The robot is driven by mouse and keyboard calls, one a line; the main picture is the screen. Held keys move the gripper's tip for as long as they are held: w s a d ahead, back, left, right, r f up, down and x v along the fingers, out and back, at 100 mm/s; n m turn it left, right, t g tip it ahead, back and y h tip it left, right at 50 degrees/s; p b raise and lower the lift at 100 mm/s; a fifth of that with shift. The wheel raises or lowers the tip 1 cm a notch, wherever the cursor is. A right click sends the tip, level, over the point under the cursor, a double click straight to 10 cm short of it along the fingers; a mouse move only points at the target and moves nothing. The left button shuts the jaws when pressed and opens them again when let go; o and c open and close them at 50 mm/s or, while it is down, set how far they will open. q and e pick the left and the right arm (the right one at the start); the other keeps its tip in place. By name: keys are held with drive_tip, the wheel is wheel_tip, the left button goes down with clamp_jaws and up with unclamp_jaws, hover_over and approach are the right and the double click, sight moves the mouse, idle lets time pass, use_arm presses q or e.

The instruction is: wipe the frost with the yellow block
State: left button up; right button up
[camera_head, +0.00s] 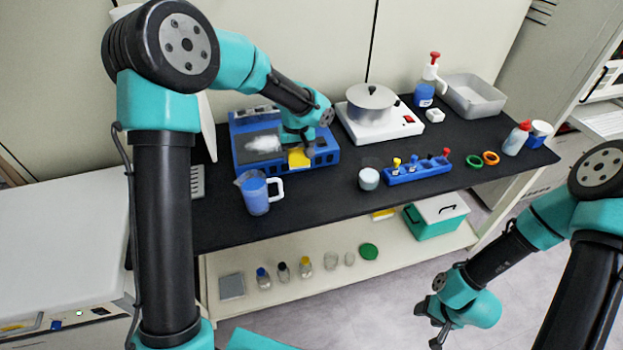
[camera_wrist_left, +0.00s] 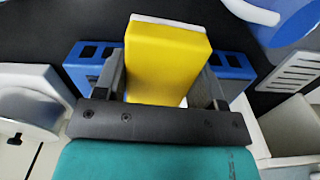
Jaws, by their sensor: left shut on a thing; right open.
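The yellow block (camera_head: 299,158) is held by my left gripper (camera_head: 298,148) over the right part of the blue device (camera_head: 325,158). In the left wrist view the yellow block (camera_wrist_left: 165,62) sits between the fingers, with a white layer along its far edge. The white frost (camera_head: 263,144) is a patch on the dark top plate of the blue device, left of the block. I cannot tell whether the block touches the plate. My right gripper (camera_head: 437,322) is open and empty, off the bench at the lower right.
A jug with blue contents (camera_head: 256,192) stands in front of the device. A silver pot (camera_head: 371,102) on a white hot plate stands to the right. A blue rack (camera_head: 418,170), a small jar (camera_head: 369,179) and coloured rings (camera_head: 474,161) lie further right. The front strip of the black bench is mostly clear.

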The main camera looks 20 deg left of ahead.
use_arm(q)
drive_tip(key=w+a+n, duration=0.1)
drive_tip(key=a, duration=0.2)
drive_tip(key=w+a+r+n, duration=0.1)
drive_tip(key=a+n, duration=0.1)
drive_tip(key=a, duration=0.1)
drive_tip(key=w+a+n, duration=0.1)
drive_tip(key=a, duration=0.3)
drive_tip(key=shift+r, duration=0.25)
drive_tip(key=a+r+n, duration=0.1)
drive_tip(key=a+n, duration=0.4)
drive_tip(key=a, duration=0.5)
drive_tip(key=shift+w+a+r, duration=0.2)
drive_tip(key=shift+w+a, duration=0.05)
drive_tip(key=shift+w, duration=0.2)
